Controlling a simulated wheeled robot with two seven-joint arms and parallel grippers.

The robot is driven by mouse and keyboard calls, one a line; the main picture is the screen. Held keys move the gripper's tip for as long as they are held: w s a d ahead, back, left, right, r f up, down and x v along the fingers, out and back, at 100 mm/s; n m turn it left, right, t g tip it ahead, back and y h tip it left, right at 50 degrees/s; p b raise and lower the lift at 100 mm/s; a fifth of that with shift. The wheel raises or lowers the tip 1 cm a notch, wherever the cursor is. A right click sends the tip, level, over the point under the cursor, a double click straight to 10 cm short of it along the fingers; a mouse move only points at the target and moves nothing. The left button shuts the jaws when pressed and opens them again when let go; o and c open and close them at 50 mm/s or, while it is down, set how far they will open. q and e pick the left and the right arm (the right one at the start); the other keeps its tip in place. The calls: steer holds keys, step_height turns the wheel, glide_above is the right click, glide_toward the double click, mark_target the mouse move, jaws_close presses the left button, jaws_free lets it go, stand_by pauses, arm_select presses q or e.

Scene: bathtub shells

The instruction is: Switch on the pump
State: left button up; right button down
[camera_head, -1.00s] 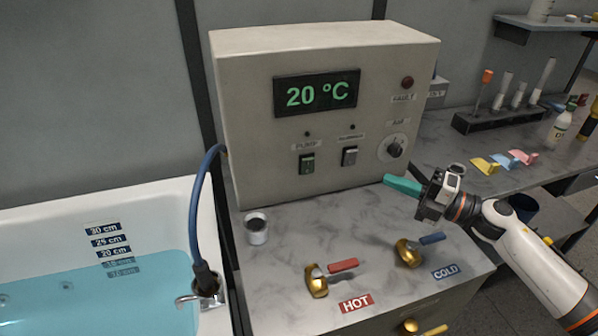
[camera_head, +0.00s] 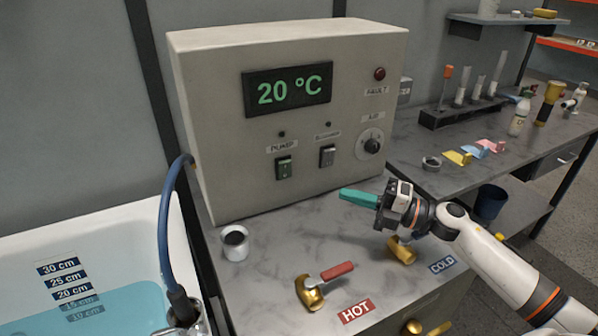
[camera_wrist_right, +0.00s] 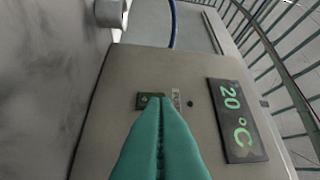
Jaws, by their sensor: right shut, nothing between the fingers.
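My right gripper (camera_head: 343,194) has teal fingers, shut and empty. In the head view it is in front of the box, lower right of the pump switch and apart from it. In the right wrist view the shut fingertips (camera_wrist_right: 160,100) point toward the box face and partly cover a switch (camera_wrist_right: 146,100). The display (camera_head: 287,88) reads 20 °C. The lamp above the PUMP label looks dark. My left gripper is not in view.
A second switch (camera_head: 327,156) and a dial (camera_head: 370,144) sit right of the pump switch. The COLD tap (camera_head: 401,250) is beneath my right gripper. A bathtub with water (camera_head: 110,311) is at left.

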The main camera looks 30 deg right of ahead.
mark_target(283, 166)
steer(key=shift+w+d+p+x, duration=0.35)
steer(key=shift+p+x, duration=0.2)
steer(key=shift+x, duration=1.55)
steer(key=shift+w+d+p+x, duration=0.3)
steer(key=shift+p+x, duration=0.25)
steer(key=shift+x, duration=1.6)
steer(key=shift+w+d+p+x, duration=0.25)
steer(key=shift+d+p+x, duration=0.25)
steer(key=shift+x, duration=1.6)
steer(key=shift+r, duration=0.15)
steer(key=shift+w+r+m+p, duration=0.25)
steer(key=shift+r+m+p, duration=0.1)
steer(key=shift+p, duration=0.75)
steer(key=shift+a+f+b, duration=0.1)
steer(key=shift+f+b, duration=0.1)
steer(key=shift+b, duration=0.1)
steer(key=shift+s, duration=0.1)
